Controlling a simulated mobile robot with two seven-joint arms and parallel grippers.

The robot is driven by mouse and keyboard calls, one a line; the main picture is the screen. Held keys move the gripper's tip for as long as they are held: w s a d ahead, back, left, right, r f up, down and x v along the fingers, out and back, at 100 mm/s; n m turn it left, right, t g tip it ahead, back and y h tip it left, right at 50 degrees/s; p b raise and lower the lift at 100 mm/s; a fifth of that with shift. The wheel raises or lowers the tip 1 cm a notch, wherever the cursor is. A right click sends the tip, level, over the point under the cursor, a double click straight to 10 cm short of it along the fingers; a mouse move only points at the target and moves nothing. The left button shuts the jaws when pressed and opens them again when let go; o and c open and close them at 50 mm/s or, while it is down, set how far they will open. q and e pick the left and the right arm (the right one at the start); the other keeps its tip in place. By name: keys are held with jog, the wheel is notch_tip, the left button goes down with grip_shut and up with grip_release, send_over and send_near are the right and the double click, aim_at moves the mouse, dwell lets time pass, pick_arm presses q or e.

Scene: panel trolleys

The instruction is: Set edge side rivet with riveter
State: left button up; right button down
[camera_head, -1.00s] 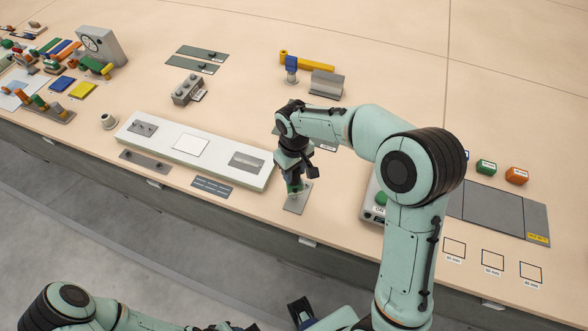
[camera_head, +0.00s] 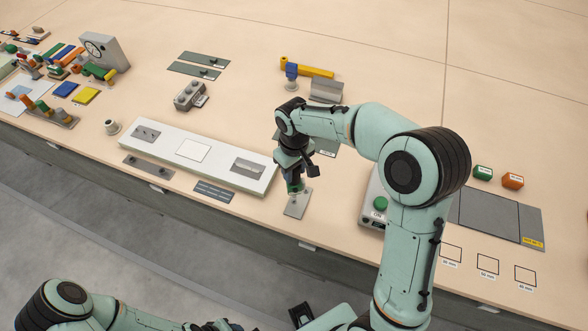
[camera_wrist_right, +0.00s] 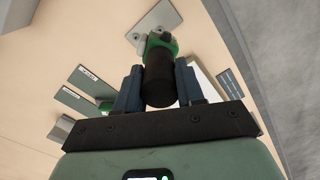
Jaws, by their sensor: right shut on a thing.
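My right gripper (camera_head: 294,180) points down over a small grey plate (camera_head: 297,205) near the bench's front edge. It is shut on the riveter (camera_wrist_right: 158,78), which has a black grip and a green head. The green head also shows low between the fingers in the head view (camera_head: 295,188). In the wrist view its nose end is at or just above the grey plate (camera_wrist_right: 152,20), which has small round details. I cannot tell whether it touches, and the rivet itself is not clear. My left arm enters at the bottom left; its gripper is not clearly visible.
A long white fixture (camera_head: 222,172) lies just left of the plate. A control box with a green button (camera_head: 380,203) stands to the right, partly behind my arm. A grey mat (camera_head: 490,216) lies farther right. A grey block (camera_head: 190,95) stands behind the fixture.

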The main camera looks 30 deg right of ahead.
jog(key=shift+r, duration=0.1)
jog(key=shift+w+r+p, duration=0.1)
jog(key=shift+r+p, duration=1.55)
jog(key=shift+r, duration=1.4)
pick_arm(q)
jog(key=w+r, duration=0.1)
jog(key=r, duration=0.1)
jog(key=w+r, duration=0.2)
jog(key=shift+w, duration=0.1)
pick_arm(e)
jog(key=shift+f, duration=0.1)
